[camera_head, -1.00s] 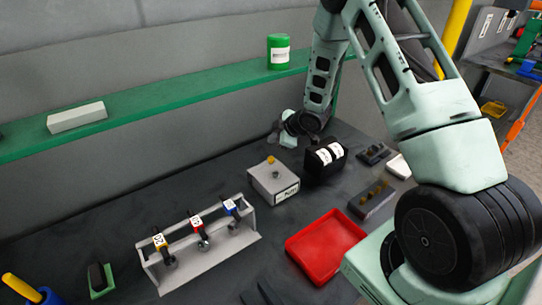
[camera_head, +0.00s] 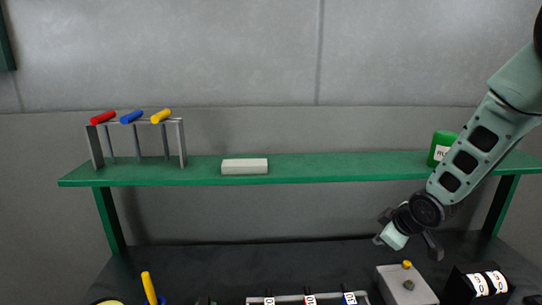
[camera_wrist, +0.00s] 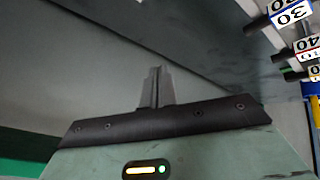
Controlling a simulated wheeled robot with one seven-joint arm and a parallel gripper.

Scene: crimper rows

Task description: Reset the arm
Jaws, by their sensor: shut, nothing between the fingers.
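My gripper (camera_head: 410,243) hangs at the right in the head view, in front of the wall below the green shelf and above the dark bench.
The green shelf (camera_head: 310,170) carries a rack (camera_head: 138,123) with red, blue and yellow handles, a pale block (camera_head: 245,166) and a green can (camera_head: 441,147).

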